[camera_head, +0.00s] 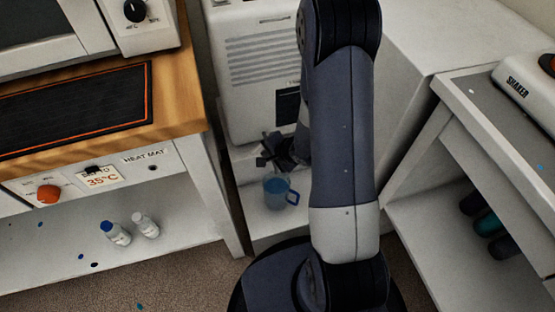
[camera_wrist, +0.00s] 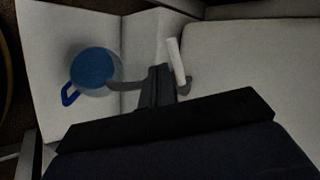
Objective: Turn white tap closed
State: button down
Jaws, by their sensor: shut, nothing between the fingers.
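The white tap (camera_wrist: 176,62) shows in the wrist view as a slim white lever above a dark grey spout on the pale machine's front. My gripper (camera_wrist: 158,72) is shut and empty, with its dark fingers just left of the lever; whether they touch it I cannot tell. A cup with a blue handle and blue liquid (camera_wrist: 95,68) stands left of the fingers, near the spout's end. In the head view the cup (camera_head: 280,193) stands below my gripper (camera_head: 270,151). The tap is hidden or too small to make out there.
The white dispenser (camera_head: 262,50) with a vented front stands behind my gripper. A wooden-topped bench (camera_head: 185,100) with a heat mat is at left, with two small bottles (camera_head: 130,228) on its shelf. A bench with a shaker (camera_head: 528,90) is at right.

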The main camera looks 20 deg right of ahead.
aim_at(255, 151)
jog(key=shift+w+a+f, duration=0.1)
jog(key=shift+w+a, duration=0.3)
jog(key=shift+w, duration=0.35)
jog(key=shift+w+a+f+m+t+h+b, duration=0.15)
jog(key=shift+a+m+h+b, duration=0.15)
jog(key=shift+m+b, duration=0.2)
jog(key=shift+w+a+r+m+t+h+b, duration=0.15)
jog(key=shift+m+h+b, duration=0.15)
jog(key=shift+m+b, duration=0.15)
jog(key=shift+w+a+m+h+b, duration=0.15)
jog(key=shift+a+m+h+b, duration=0.1)
jog(key=shift+m+h+b, duration=0.25)
jog(key=shift+w+a+p, duration=0.4)
jog(key=shift+w+p, duration=0.15)
jog(key=shift+p, duration=0.05)
jog(key=shift+w+a, duration=0.1)
jog(key=shift+w, duration=0.05)
